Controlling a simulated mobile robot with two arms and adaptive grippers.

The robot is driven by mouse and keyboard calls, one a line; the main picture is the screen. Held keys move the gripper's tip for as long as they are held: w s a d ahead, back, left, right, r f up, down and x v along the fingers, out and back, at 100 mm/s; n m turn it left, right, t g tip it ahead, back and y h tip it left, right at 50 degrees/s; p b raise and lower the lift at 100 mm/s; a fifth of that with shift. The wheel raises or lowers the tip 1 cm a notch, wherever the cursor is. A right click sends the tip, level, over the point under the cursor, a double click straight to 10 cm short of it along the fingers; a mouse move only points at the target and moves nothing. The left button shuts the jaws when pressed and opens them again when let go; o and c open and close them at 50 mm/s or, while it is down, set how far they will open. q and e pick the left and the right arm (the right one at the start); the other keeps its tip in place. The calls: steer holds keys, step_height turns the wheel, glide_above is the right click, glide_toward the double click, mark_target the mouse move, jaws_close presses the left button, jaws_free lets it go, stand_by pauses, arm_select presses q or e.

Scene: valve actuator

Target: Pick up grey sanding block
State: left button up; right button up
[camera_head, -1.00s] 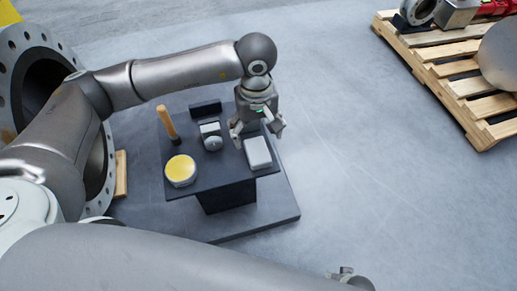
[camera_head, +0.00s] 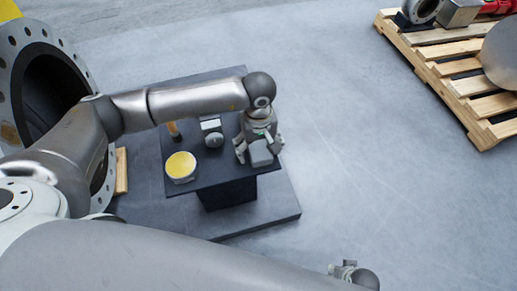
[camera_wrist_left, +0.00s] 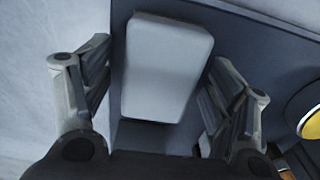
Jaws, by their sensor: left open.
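The grey sanding block (camera_head: 262,154) lies on the right side of the dark table (camera_head: 225,178) in the head view, partly covered by my left gripper. In the left wrist view the block (camera_wrist_left: 166,66) is a light grey rounded box between the two fingers. My left gripper (camera_head: 259,155) is open above and around the block, with a finger on each side. In the wrist view a gap shows between each finger of the gripper (camera_wrist_left: 160,95) and the block. My right gripper (camera_head: 345,270) shows only in small part at the bottom edge of the head view.
A yellow-topped round tin (camera_head: 180,166), a wooden-handled tool (camera_head: 174,130) and a grey device (camera_head: 212,132) stand on the table left of the block. A large flanged pipe (camera_head: 50,75) is at the left. A wooden pallet (camera_head: 470,95) is far right. The floor between is clear.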

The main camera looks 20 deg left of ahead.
mark_target(254, 150)
arm_select(q)
steer(key=c, duration=1.2)
arm_select(e)
steer(key=shift+s+f, duration=0.15)
steer(key=shift+s, duration=0.3)
arm_select(q)
steer(key=shift+r, duration=0.15)
steer(key=shift+r, duration=0.55)
steer(key=r, duration=0.1)
steer(key=s+r, duration=0.1)
steer(key=a+r, duration=0.1)
steer(key=r, duration=0.1)
steer(key=shift+s, duration=0.15)
steer(key=s+a+r, duration=0.2)
steer(key=s, duration=0.1)
steer(key=s+a+r, duration=0.2)
steer(key=s+r, duration=0.1)
steer(key=s, duration=0.1)
steer(key=s+a+r, duration=0.2)
steer(key=s, duration=0.1)
steer(key=shift+s+a+r, duration=0.2)
steer(key=shift+a+r, duration=0.15)
arm_select(e)
steer(key=shift+d+f, duration=0.1)
steer(key=shift+f, duration=0.35)
